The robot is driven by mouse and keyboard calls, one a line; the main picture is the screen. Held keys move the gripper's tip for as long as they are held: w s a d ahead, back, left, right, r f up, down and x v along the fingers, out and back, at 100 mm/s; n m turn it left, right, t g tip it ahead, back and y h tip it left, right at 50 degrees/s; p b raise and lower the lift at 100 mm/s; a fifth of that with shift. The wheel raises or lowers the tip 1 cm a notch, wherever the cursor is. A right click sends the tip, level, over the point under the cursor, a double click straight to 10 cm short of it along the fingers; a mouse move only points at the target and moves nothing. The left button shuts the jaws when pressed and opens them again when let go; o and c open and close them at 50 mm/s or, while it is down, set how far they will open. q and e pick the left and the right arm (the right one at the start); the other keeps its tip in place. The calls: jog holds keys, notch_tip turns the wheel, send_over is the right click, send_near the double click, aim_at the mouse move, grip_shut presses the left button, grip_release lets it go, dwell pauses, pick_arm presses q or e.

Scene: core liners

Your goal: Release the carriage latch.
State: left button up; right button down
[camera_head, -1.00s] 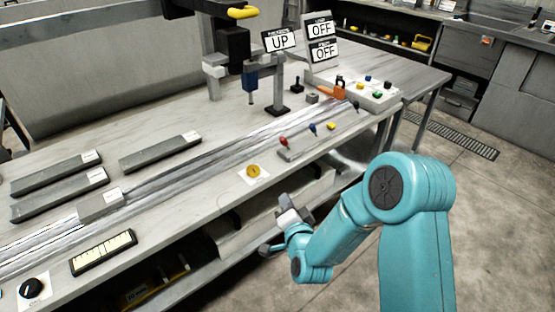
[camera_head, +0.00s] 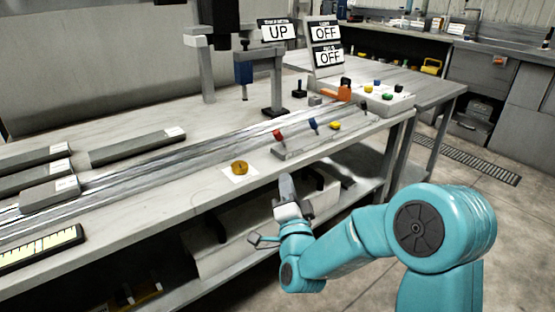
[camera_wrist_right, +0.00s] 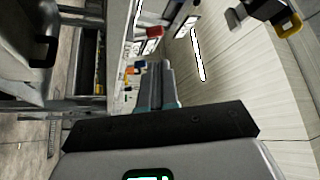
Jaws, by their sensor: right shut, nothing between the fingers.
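I cannot tell for sure which part is the carriage latch. A grey carriage-like block (camera_head: 50,192) with a white label sits on the metal rails (camera_head: 150,174) at the left. Red (camera_head: 278,135), blue (camera_head: 313,124) and yellow (camera_head: 335,126) levers stand on a strip along the bench front. An orange handle (camera_head: 330,95) is at the far end of the rails. My right gripper (camera_head: 286,186) is shut and empty at the bench's front edge, below the lever strip. Its fingers also show in the right wrist view (camera_wrist_right: 160,72). My left gripper is out of view.
A yellow round knob (camera_head: 239,168) is on a white plate at the bench front. Signs reading UP (camera_head: 279,31) and OFF (camera_head: 326,33) stand at the back, near a post with a blue block (camera_head: 243,72). Grey trays (camera_head: 140,148) lie at the left.

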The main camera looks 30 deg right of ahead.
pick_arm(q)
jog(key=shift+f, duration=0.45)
pick_arm(e)
jog(key=shift+f, duration=0.45)
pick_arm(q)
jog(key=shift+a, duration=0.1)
pick_arm(e)
jog(key=shift+d, duration=0.1)
send_near(278, 137)
jog(key=x, duration=0.6)
jog(key=shift+w+d, duration=0.2)
jog(key=shift+w, duration=0.2)
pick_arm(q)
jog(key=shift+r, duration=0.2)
